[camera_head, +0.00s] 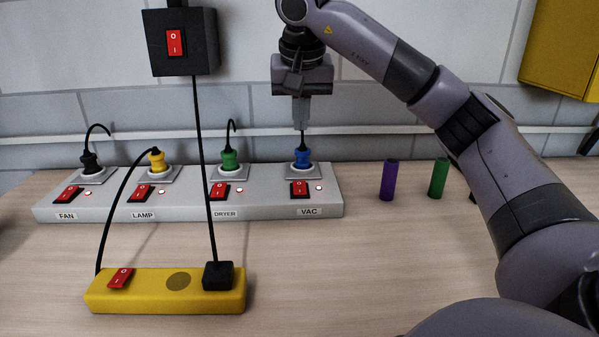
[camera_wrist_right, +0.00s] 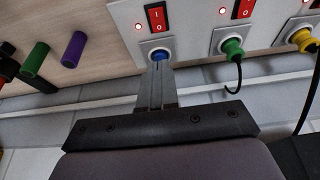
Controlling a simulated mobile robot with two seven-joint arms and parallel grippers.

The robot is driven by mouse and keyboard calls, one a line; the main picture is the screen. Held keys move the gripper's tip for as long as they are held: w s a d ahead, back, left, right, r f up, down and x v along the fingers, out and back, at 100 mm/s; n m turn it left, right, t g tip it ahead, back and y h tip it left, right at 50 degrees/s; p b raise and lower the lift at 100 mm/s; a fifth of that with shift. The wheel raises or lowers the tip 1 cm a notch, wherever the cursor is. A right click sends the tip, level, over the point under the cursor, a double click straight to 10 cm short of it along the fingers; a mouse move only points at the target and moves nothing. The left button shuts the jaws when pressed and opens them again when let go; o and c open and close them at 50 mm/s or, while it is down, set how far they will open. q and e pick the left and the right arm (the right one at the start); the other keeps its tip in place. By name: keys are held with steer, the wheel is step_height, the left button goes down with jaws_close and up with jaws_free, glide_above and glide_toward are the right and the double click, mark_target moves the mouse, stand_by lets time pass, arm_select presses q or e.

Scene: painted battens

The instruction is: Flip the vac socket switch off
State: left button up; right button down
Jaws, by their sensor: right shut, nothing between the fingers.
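The VAC switch (camera_head: 299,188) is a red rocker on the grey socket strip (camera_head: 260,205), at its right end above the VAC label (camera_head: 309,212). A small light (camera_head: 319,187) beside it glows red. The switch also shows in the right wrist view (camera_wrist_right: 156,17). A blue plug (camera_head: 302,157) sits in the VAC socket behind the switch. My right gripper (camera_head: 301,124) is shut and empty, pointing down above and behind the blue plug. In the right wrist view its fingers (camera_wrist_right: 158,72) partly cover that plug. My left gripper is not in view.
FAN (camera_head: 68,194), LAMP (camera_head: 141,193) and DRYER (camera_head: 220,191) switches share the strip, with lit lights. A yellow power strip (camera_head: 145,296) lies in front. A black switch box (camera_head: 180,42) hangs upper left, its cable crossing near DRYER. Purple (camera_head: 389,180) and green (camera_head: 438,178) cylinders stand right.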

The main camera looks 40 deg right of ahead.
mark_target(299, 183)
steer(key=x, duration=0.4)
steer(key=b+x, duration=0.1)
steer(key=x, duration=0.4)
steer(key=b+x, duration=0.1)
steer(key=x, duration=0.3)
steer(key=shift+s+a+f, duration=0.2)
steer(key=shift+f, duration=0.35)
